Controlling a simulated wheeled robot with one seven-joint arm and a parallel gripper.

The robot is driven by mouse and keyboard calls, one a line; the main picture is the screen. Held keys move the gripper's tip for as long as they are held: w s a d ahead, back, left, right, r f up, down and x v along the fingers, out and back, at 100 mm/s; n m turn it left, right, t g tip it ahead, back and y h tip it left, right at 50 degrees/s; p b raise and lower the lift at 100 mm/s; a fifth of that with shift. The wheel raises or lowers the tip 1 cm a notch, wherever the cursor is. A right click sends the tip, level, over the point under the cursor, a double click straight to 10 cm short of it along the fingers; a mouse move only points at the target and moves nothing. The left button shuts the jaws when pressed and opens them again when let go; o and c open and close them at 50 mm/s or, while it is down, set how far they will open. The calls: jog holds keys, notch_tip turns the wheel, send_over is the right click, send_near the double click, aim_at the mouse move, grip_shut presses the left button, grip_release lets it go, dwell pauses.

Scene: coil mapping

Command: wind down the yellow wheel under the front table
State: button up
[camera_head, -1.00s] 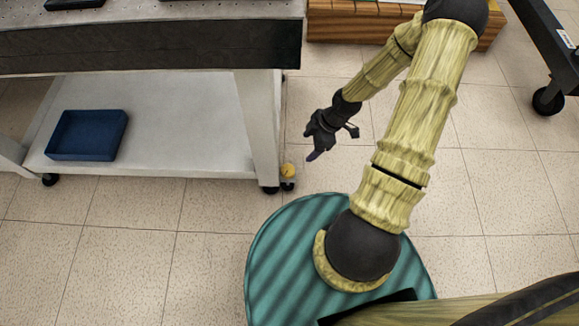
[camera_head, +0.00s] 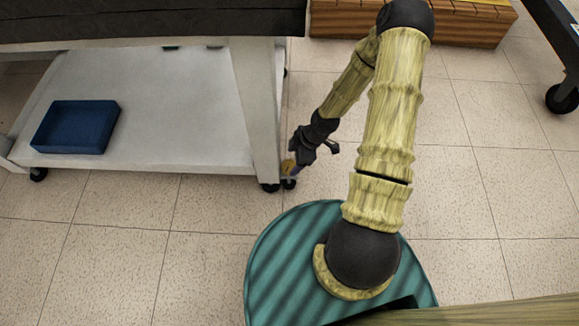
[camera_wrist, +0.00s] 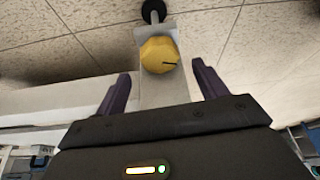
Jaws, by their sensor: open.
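The yellow wheel (camera_wrist: 159,54) is a small faceted knob low on the table's corner leg, between my fingers and a little beyond their tips in the wrist view. In the head view the yellow wheel (camera_head: 288,166) shows only in part, beside my gripper (camera_head: 294,160), which covers some of it. My gripper also shows in the wrist view (camera_wrist: 160,78), with its two dark purple fingers apart and nothing held. The table (camera_head: 140,122) is white with a dark top edge and a lower shelf. Contact between fingers and wheel is not visible.
A blue bin (camera_head: 75,127) sits on the table's lower shelf. A black caster (camera_head: 270,187) stands under the leg near the wheel. A wooden box (camera_head: 410,22) is on the floor behind my arm.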

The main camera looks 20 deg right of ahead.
aim_at(288, 165)
jog(key=b+x, duration=0.1)
jog(key=x, duration=0.3)
jog(key=shift+b, duration=0.35)
jog(key=shift+r, duration=0.1)
jog(key=c, duration=1)
jog(key=shift+o, duration=0.2)
jog(key=shift+r+p, duration=0.1)
jog(key=shift+p, duration=0.25)
